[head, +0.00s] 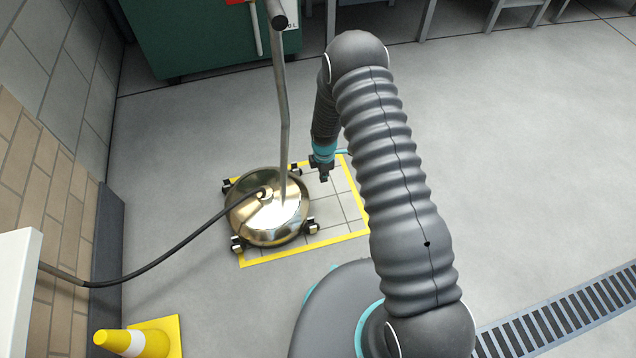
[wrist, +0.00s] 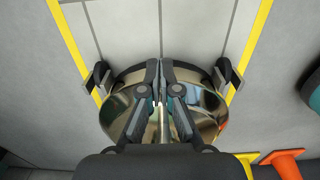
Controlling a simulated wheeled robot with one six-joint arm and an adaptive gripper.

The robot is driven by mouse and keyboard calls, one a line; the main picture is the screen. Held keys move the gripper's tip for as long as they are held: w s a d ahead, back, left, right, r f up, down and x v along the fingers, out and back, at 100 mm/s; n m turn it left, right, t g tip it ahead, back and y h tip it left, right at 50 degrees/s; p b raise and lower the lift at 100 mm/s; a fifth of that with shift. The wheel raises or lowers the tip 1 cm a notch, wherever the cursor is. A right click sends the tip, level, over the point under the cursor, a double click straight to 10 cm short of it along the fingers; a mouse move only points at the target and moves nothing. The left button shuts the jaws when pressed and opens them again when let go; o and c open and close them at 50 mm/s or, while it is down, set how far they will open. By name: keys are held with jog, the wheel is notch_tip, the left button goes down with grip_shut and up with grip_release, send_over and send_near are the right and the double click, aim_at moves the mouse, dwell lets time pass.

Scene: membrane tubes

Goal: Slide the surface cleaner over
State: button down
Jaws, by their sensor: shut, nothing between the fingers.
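The surface cleaner (head: 262,222) is a shiny round metal dome on small dark casters, with a tall grey handle (head: 283,100) rising from it. It stands on the left part of a tiled patch with a yellow border (head: 310,246). In the wrist view the cleaner's dome (wrist: 122,118) lies behind and below the fingers, with a caster at each side. My gripper (head: 324,179) is shut and empty, just right of the dome in the head view. In the wrist view the closed fingers (wrist: 160,66) hide the dome's middle. I cannot tell whether they touch it.
A black hose (head: 150,268) runs from the cleaner to a white box (head: 18,290) at the left. A yellow cone (head: 135,342) stands at the front left. A green cabinet (head: 200,50) stands behind. The tiles right of the cleaner are bare.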

notch_tip(320, 180, down, 9)
jog(key=shift+f, duration=0.1)
jog(key=a, duration=0.1)
jog(key=s+a, duration=0.1)
jog(key=a, duration=0.1)
jog(key=shift+s+a, duration=0.1)
jog(key=shift+a, duration=0.35)
